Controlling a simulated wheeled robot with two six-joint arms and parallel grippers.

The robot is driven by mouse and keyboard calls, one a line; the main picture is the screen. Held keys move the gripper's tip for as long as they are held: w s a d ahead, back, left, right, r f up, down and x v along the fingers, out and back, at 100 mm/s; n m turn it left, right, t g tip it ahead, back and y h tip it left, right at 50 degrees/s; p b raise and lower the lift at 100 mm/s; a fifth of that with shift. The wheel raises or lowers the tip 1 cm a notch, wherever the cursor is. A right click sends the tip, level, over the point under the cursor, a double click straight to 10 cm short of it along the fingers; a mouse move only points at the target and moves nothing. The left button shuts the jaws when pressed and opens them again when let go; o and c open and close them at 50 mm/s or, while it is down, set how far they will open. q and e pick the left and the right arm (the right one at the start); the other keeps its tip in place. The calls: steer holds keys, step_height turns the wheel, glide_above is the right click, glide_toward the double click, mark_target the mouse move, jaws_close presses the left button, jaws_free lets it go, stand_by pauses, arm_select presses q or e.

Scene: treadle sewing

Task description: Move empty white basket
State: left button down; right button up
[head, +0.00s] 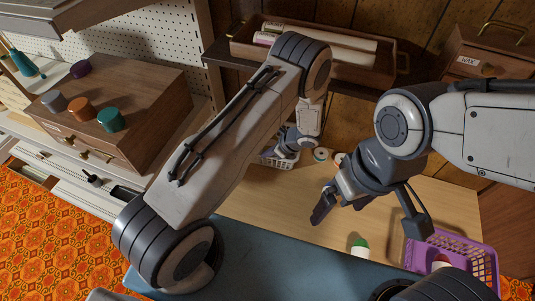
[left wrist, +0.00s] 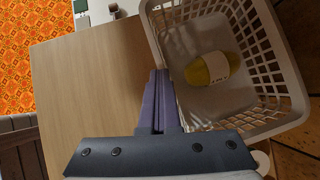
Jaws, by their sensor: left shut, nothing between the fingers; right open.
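The white basket (left wrist: 277,55) fills the right of the left wrist view. A yellow roll with a pale band (left wrist: 211,69) lies in it. In the head view the basket (head: 284,163) shows only partly, on the wooden table behind my left arm. My left gripper (left wrist: 160,78) is shut and empty, its fingertips beside the basket's near left wall; I cannot tell whether they touch it. It also shows in the head view (head: 288,148), partly hidden. My right gripper (head: 370,214) is open and empty above the table, right of the basket.
A purple basket (head: 456,251) stands at the table's right, and a green-capped container (head: 360,246) near its front edge. Small round items (head: 322,155) sit beside the white basket. A wooden drawer box (head: 150,100) with spools stands left. The mid-table (head: 262,198) is clear.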

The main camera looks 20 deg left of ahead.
arm_select(q)
steer(key=shift+s+f, duration=0.15)
steer(key=shift+f, duration=0.15)
steer(key=shift+s+d+b, duration=0.1)
steer(key=shift+d+b, duration=0.25)
steer(key=shift+d, duration=0.5)
steer(key=s+d+r+b, duration=0.1)
steer(key=s+d+b, duration=0.1)
steer(key=d, duration=1)
steer(key=shift+r+b, duration=0.25)
steer(key=shift+b, duration=0.55)
